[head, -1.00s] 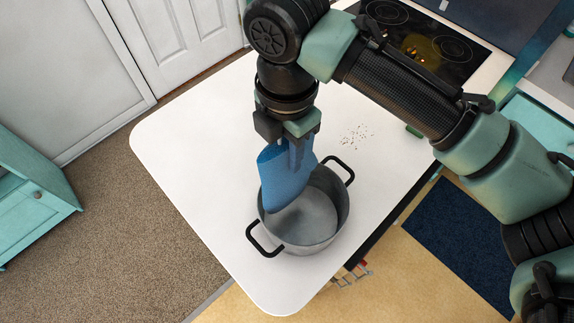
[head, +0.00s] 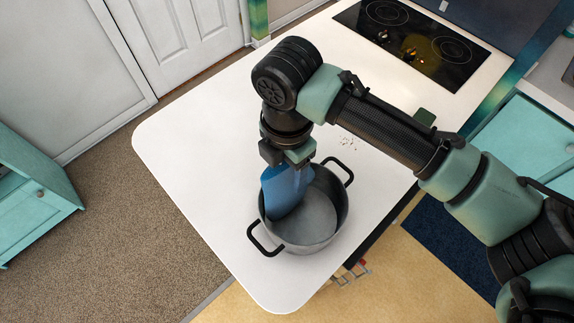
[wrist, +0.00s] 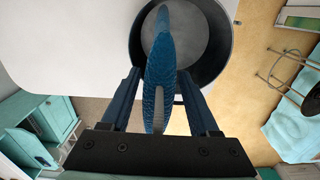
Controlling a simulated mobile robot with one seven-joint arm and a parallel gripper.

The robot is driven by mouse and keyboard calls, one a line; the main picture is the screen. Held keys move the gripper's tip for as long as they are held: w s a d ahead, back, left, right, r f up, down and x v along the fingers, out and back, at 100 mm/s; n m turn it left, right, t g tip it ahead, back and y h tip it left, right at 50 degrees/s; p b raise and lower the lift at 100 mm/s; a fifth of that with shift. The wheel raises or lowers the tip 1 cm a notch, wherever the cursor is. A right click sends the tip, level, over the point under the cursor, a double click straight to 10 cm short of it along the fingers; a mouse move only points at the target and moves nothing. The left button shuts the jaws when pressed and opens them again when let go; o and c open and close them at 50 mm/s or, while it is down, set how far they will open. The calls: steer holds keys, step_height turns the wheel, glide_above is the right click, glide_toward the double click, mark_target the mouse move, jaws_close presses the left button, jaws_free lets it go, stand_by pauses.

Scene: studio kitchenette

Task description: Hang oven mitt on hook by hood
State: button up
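The blue oven mitt (head: 283,193) stands roughly upright, its lower end inside the grey pot (head: 334,228) on the white counter. My gripper (head: 291,166) points down at the mitt's upper part. The pot's dark wall (wrist: 222,40) shows behind the mitt. Neither the hook nor the hood can be made out in these views.
The white counter (head: 205,140) is clear left of the pot. The pot has two black loop handles (head: 262,240). A black cooktop (head: 415,45) lies at the back right. Small specks (head: 348,142) lie behind the pot. Small red and metal pieces (head: 353,270) show below the counter edge.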

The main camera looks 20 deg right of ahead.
stand_by(0.4)
step_height(320, 180, up, 13)
steer(key=b, duration=0.3)
steer(key=shift+w+a, duration=0.15)
